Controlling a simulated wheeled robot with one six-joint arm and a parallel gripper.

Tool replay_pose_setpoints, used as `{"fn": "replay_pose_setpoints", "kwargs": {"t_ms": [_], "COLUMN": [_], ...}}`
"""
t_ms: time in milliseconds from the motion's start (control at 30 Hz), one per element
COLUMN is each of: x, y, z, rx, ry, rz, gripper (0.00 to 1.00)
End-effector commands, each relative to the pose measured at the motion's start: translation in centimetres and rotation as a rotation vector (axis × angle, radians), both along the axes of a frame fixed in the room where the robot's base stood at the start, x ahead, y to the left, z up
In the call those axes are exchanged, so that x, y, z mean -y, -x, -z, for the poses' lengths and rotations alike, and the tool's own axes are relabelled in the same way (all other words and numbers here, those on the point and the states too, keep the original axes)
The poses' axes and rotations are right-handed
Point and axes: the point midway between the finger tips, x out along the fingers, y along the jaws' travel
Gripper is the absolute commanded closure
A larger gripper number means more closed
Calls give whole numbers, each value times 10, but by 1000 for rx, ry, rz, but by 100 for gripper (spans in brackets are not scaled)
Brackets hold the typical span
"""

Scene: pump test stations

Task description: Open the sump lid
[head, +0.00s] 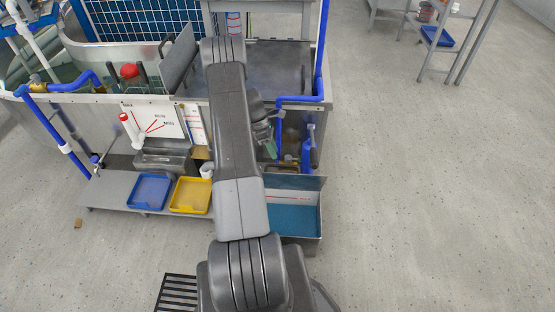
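A grey open-topped box with blue water (292,221), which looks like the sump, stands on the floor at the front of the station, just right of my arm. A red line marks its pale inner wall. A grey panel (300,183) stands up along its back edge; it may be the lid, but I cannot be sure. My arm covers the box's left side. My gripper (268,138) is behind and above the box, beside the bench front. My arm partly hides it, so its fingers and anything between them are unclear.
Blue pipes (309,128) with a valve run down close to the gripper's right. A blue tray (149,191) and a yellow tray (191,195) sit on the low shelf. A grey plate (178,57) stands upright on the bench.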

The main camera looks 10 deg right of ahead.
Motion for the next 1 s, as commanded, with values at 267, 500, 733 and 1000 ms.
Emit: {"fn": "replay_pose_setpoints", "kwargs": {"t_ms": [267, 500, 733, 1000], "x": [-16, -21, -21, -16], "y": [-22, -27, -27, -20], "z": [-48, -61, -61, -47], "rx": [3, 1, 0, -2], "ry": [-1, -1, -1, -1], "rz": [-2, -1, -1, 0], "gripper": [66, 66, 66, 66]}}
